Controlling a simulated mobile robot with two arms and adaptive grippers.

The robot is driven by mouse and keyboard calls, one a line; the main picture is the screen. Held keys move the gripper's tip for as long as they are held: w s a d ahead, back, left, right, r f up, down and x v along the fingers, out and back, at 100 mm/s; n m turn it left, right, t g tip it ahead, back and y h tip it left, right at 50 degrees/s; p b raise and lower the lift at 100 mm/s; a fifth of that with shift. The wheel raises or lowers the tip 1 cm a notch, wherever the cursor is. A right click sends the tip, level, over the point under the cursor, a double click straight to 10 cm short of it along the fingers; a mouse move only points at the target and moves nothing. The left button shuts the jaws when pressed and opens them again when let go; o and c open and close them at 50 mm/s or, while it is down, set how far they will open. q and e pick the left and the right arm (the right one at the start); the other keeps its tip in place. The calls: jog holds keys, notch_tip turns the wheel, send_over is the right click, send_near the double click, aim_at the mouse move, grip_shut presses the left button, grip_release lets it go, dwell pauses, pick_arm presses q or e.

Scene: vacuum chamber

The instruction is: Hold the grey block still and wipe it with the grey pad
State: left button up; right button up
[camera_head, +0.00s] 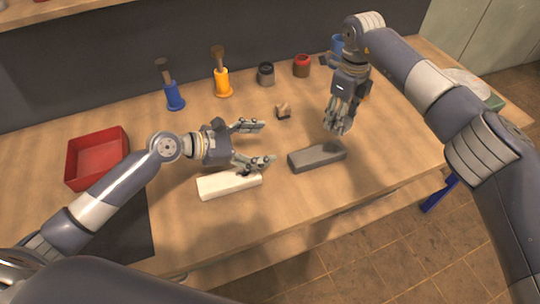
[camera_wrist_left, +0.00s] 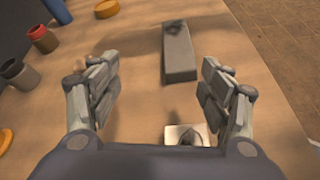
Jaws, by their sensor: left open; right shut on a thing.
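The grey block (camera_head: 317,156) lies flat on the wooden table, right of my left gripper; it also shows ahead between the fingers in the left wrist view (camera_wrist_left: 180,65). My left gripper (camera_head: 262,144) is open and empty, its fingers spread toward the block but apart from it. My right gripper (camera_head: 338,126) points down just behind the block's right end and is shut on a small grey thing, seemingly the grey pad. The pad's outline blends with the fingers. I cannot tell whether it touches the block.
A white block (camera_head: 229,185) lies just in front of my left gripper. A small beige piece (camera_head: 283,112) sits behind. A red tray (camera_head: 97,157) is at left. Blue (camera_head: 175,96) and orange (camera_head: 222,82) holders and dark (camera_head: 266,74) and red (camera_head: 302,66) pots stand at the back.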

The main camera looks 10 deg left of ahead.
aim_at(306, 156)
pick_arm(q)
jog(key=d+f+n, duration=0.2)
jog(key=d+f, duration=0.1)
jog(key=shift+s+f+g+h, duration=0.2)
jog(key=shift+f+g+h, duration=0.05)
jog(key=shift+g+h, duration=0.05)
jog(key=shift+w+d+f+n, duration=0.1)
jog(key=shift+d+f+n, duration=0.05)
jog(key=shift+d+n, duration=0.15)
jog(key=x, duration=1.1)
jog(key=shift+w+d+f, duration=0.1)
jog(key=shift+w+d, duration=0.05)
jog(key=c, duration=1.4)
